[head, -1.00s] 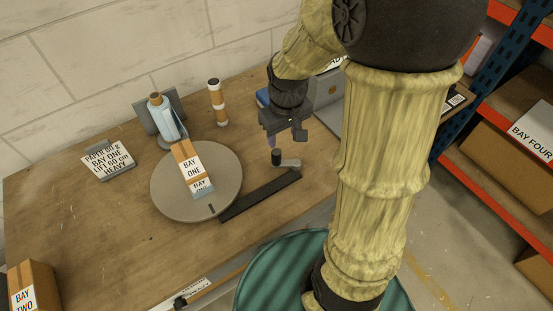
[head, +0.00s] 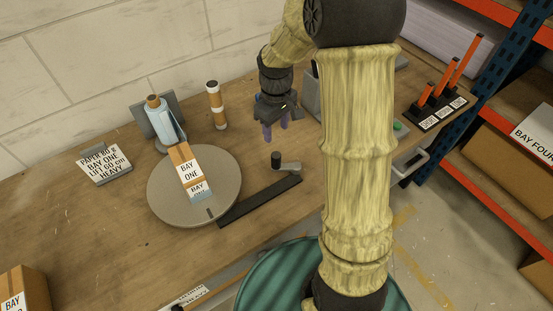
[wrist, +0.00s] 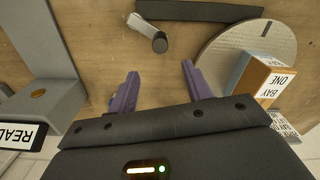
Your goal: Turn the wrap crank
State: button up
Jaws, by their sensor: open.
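The wrap crank (head: 289,167) is a short grey arm with an upright black knob (head: 276,161), at the right end of a black bar (head: 258,202). The bar runs to a round grey turntable (head: 228,204). A carton labelled BAY ONE (head: 190,176) sits on the turntable. My gripper (head: 275,129) is open and empty, with purple fingers, behind and above the knob and apart from it. In the wrist view the crank (wrist: 142,25) and its knob (wrist: 160,42) lie just beyond and between the open fingertips (wrist: 160,70).
A blue roll (head: 164,121) on a grey stand and a brown-and-white roll (head: 216,106) stand behind the turntable. A label plate (head: 106,165) lies left. A grey bracket (wrist: 55,90) stands beside my gripper. Another carton (head: 30,288) is at front left. Bare wood surrounds the crank.

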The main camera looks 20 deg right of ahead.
aim_at(276, 155)
notch_tip(276, 155, down, 15)
jog(key=shift+r+p, duration=0.1)
jog(key=shift+p, duration=0.2)
grip_shut()
dwell(0.3)
